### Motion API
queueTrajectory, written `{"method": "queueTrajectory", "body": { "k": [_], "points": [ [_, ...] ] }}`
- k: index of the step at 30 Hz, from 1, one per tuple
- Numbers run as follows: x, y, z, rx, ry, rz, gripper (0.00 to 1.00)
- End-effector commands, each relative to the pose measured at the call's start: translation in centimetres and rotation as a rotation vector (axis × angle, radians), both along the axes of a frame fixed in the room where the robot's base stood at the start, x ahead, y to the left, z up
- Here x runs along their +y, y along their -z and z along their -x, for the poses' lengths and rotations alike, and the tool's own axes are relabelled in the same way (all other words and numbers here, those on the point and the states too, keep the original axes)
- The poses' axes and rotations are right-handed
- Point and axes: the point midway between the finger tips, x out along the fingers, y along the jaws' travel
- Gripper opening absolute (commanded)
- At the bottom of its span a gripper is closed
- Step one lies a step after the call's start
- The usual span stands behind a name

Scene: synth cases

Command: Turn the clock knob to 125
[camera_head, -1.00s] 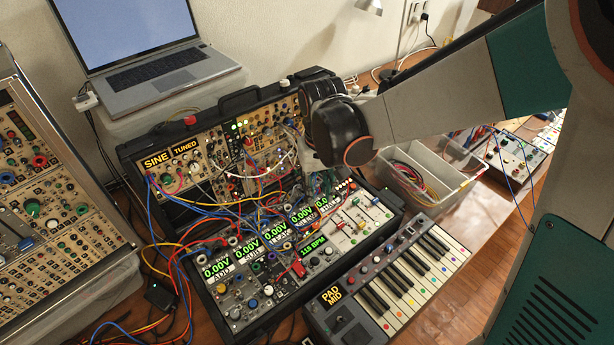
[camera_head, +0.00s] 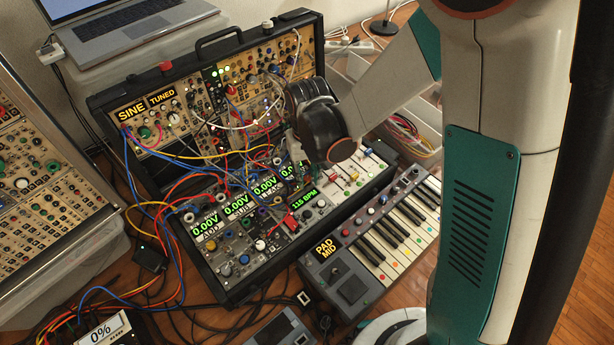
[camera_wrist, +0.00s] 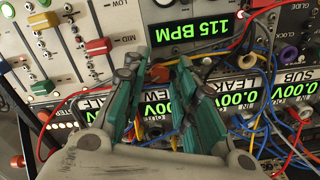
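A green display reading 115 BPM (camera_head: 304,198) is on the lower panel of the synth case. It shows upside down in the wrist view (camera_wrist: 200,33). A pale-rimmed knob (camera_wrist: 163,3) is partly cut off at the top of the wrist view, beside the display; I cannot tell for sure that it is the clock knob. My gripper (camera_wrist: 164,72) has its teal fingers apart, with an orange-red round part (camera_wrist: 159,73) showing between and beyond the tips. I see no knob held.
Patch cables (camera_head: 190,185) loop across the case. Coloured sliders (camera_wrist: 98,46) stand near the fingers. A small keyboard (camera_head: 385,240) is to the right of the case, a laptop (camera_head: 125,25) behind it. Another synth case (camera_head: 40,190) stands at left.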

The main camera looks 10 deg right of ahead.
Motion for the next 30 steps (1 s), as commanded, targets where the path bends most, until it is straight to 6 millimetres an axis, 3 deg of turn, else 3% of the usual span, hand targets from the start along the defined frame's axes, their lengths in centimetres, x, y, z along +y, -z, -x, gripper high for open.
{"method": "queueTrajectory", "body": {
  "k": [10, 13, 14, 30],
  "points": [
    [0.0, 0.35, 0.01, 0.0, 0.0, 0.0, 0.26],
    [0.0, 0.34, 0.01, 0.0, 0.0, 0.0, 0.03],
    [0.0, 0.34, 0.01, 0.0, 0.0, 0.0, 0.0],
    [0.0, 0.37, 0.0, 0.0, 0.117, 0.0, 0.0]
  ]
}}
